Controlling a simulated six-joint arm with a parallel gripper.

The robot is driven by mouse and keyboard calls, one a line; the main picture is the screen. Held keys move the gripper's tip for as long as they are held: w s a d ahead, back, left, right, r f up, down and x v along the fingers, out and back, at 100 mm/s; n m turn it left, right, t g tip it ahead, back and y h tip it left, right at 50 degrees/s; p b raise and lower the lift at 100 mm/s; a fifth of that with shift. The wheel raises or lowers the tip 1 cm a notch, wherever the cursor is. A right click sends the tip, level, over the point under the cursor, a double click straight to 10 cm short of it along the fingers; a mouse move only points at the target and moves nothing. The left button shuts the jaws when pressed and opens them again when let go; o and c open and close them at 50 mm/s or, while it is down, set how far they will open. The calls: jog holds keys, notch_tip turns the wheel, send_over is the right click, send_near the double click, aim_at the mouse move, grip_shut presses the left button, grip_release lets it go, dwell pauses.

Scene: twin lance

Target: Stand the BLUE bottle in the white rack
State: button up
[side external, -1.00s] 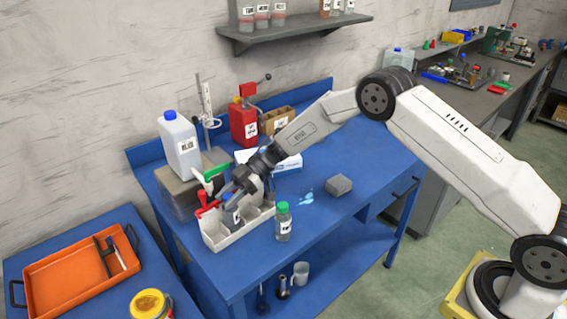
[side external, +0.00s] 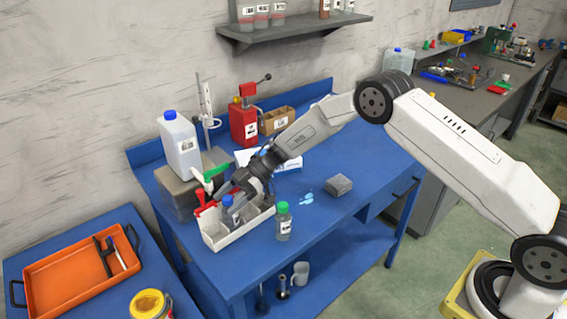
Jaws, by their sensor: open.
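The white rack (side external: 222,241) stands on the blue table near its front left corner. A small blue-capped bottle (side external: 229,214) with a label stands in the rack's left part, and looks upright. My gripper (side external: 231,192) is open, just behind and above the bottle's cap, and looks clear of it. The fingertips are partly hidden against the rack and the red and green things behind. A green-capped bottle (side external: 284,222) stands on the table right of the rack.
A large blue-capped jug (side external: 180,146) stands on a grey box behind the rack. A red container (side external: 243,124) and a cardboard box (side external: 277,120) stand farther back.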

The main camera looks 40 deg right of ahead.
jog(key=shift+d, duration=0.1)
jog(key=v, duration=0.7)
jog(key=shift+d, duration=0.3)
jog(key=shift+r, duration=0.2)
dwell(0.4)
jog(key=w+d+r+m+t+h, duration=0.1)
jog(key=w+r+m+t+h, duration=0.1)
jog(key=w+r+m+t, duration=0.4)
jog(key=s+d+r+m+t+h, duration=0.3)
jog(key=s+d+m+t+h, duration=0.2)
jog(key=s+d+h, duration=0.15)
jog(key=s+d+f+m+g+h, duration=0.1)
jog(key=s+f+m+g+h, duration=0.1)
jog(key=s, duration=1.1)
jog(key=s+d+f+m+g+h, duration=0.2)
jog(key=s+m+g, duration=0.3)
jog(key=s, duration=0.8)
jog(key=shift+s+f+g+h, duration=0.3)
jog(key=shift+f+g+h, duration=0.15)
jog(key=shift+f+g, duration=0.3)
